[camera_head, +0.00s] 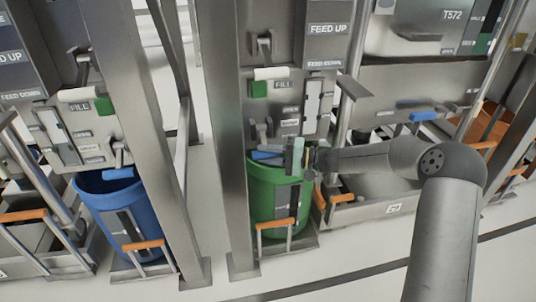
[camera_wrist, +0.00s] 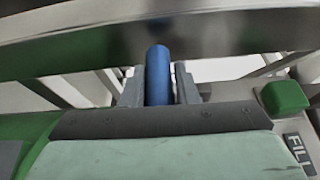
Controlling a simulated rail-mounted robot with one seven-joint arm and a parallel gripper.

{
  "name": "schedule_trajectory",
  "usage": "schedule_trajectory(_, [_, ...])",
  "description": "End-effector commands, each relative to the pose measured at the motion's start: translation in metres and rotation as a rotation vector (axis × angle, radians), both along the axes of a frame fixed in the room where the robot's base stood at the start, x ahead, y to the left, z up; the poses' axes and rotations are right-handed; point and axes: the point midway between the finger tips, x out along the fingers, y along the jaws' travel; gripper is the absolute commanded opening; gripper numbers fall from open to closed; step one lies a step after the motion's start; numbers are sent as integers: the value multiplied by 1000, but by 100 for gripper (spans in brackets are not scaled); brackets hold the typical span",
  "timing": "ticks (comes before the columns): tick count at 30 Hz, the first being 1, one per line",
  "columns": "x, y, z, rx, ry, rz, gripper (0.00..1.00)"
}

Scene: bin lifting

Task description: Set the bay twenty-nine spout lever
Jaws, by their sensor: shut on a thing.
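A blue spout lever (camera_head: 266,155) sticks out above the green bin (camera_head: 272,205) in the middle bay of the head view. My gripper (camera_head: 288,158) is at this lever, just over the bin's rim, with my arm reaching in from the right. In the wrist view my gripper (camera_wrist: 160,88) has a finger on each side of the lever's round blue handle (camera_wrist: 158,70) and is shut on it. My gripper hides part of the lever in the head view. I cannot read a bay number there.
A steel post (camera_head: 230,140) stands close left of the green bin. The panel above has a green block (camera_head: 258,89) beside a FILL label. An orange handle (camera_head: 276,223) is at the bin's front. A blue bin (camera_head: 112,205) stands in the left bay.

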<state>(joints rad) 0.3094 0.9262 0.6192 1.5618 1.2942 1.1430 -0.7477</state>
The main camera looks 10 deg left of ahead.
Motion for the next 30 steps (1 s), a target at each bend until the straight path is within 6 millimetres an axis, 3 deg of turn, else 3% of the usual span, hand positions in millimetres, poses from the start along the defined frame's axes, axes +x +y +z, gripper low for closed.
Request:
schedule_trajectory(14, [6,-1,-2,-2,4,-16,0])
schedule_trajectory(15, [6,-1,-2,-2,4,-16,30])
schedule_trajectory(17, [6,-1,-2,-2,4,-17,47])
schedule_trajectory(26, [4,-1,-2,-2,2,-10,47])
schedule_trajectory(30, [4,-13,0,-2,2,-11,47])
